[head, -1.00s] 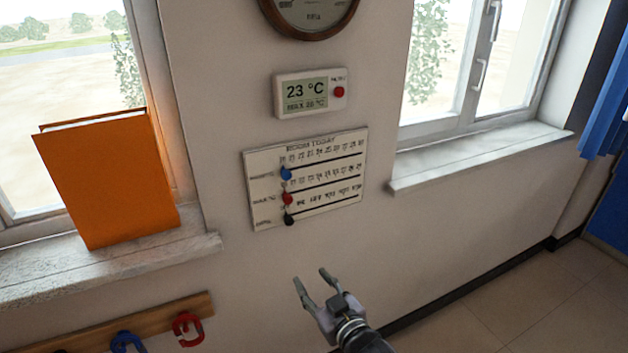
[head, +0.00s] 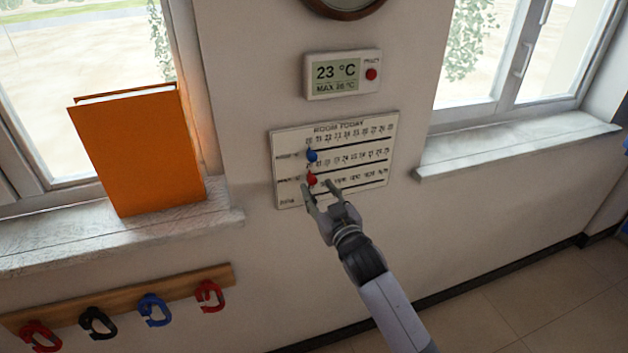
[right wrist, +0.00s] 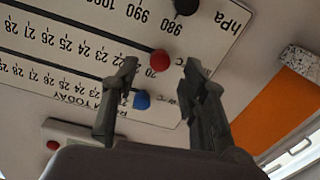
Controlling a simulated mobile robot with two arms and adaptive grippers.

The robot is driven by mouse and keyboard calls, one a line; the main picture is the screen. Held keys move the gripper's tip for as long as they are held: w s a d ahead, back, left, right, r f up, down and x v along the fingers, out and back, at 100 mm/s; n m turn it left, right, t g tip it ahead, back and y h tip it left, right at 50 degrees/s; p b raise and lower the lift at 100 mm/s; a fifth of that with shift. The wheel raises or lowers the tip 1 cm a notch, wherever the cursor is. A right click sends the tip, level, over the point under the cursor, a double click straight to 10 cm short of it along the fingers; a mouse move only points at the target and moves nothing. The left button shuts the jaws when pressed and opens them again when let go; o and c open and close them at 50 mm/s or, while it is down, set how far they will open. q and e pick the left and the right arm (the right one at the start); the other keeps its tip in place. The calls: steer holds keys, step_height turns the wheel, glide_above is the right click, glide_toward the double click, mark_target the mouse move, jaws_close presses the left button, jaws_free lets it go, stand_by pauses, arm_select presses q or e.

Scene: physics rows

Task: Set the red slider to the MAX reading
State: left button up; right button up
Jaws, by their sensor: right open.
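The red slider (head: 311,180) is a round knob at the left, low end of the middle scale on the white ROOM TODAY board (head: 288,143). The thermostat display (head: 337,72) above reads 23 °C, with a smaller MAX line in the twenties whose last digit is unclear. My right gripper (head: 320,189) is open in front of the board, just below the red slider. In the right wrist view the red slider (right wrist: 160,60) shows between the open fingertips of the gripper (right wrist: 160,68), near the 20 mark; contact cannot be told. My left gripper is out of view.
A blue slider (head: 311,156) sits above the red one. A black slider (right wrist: 187,6) on the hPa scale is hidden in the head view. An orange book (head: 143,150) stands on the left sill; a hook rail (head: 180,286) is below. Wall right of the board is clear.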

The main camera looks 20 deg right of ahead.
mark_target(313, 183)
steer(key=shift+w+a, duration=0.15)
steer(key=shift+w, duration=1.85)
jaws_close()
